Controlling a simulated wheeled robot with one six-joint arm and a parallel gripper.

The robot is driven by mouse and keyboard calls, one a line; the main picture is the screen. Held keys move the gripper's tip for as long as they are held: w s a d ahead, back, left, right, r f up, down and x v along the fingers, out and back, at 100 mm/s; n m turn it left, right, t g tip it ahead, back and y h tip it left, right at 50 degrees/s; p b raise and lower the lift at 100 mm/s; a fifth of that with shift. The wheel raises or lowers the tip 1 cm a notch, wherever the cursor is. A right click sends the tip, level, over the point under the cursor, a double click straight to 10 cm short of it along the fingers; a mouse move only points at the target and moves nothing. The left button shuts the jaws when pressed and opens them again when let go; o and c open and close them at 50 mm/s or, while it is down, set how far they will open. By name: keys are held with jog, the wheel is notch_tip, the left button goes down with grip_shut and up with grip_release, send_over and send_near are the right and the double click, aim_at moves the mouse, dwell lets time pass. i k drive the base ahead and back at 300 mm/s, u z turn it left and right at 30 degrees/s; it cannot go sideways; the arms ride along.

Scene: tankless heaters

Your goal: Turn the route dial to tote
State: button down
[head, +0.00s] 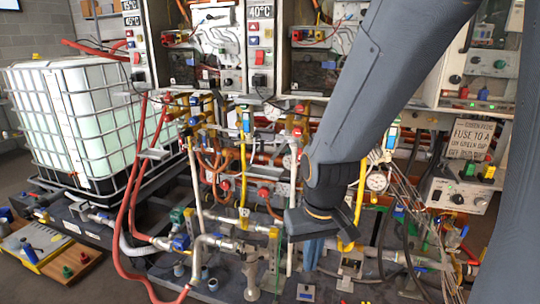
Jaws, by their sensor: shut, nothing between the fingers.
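My gripper (312,254) hangs at the lower middle of the head view, below my grey arm, in front of the pipework. Its fingers look shut and hold nothing visible. I cannot single out the route dial or read a "tote" mark. A grey control box (458,194) at the right carries dark round knobs and green and yellow parts. It stands well to the right of my gripper. Another panel (483,72) with dark knobs is above it. My arm hides part of the middle of the scene.
A caged white tank (85,115) stands at the left. Red hoses (122,215), yellow pipes and valves crowd the middle. Heater units (215,45) with switches line the back. A paper sign (471,138) is above the grey box.

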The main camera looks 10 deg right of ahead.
aim_at(479, 201)
jog(key=z, duration=1.7)
jog(key=k, duration=1.05)
jog(key=z, duration=0.85)
jog(key=i, duration=0.85)
jog(key=u, duration=0.1)
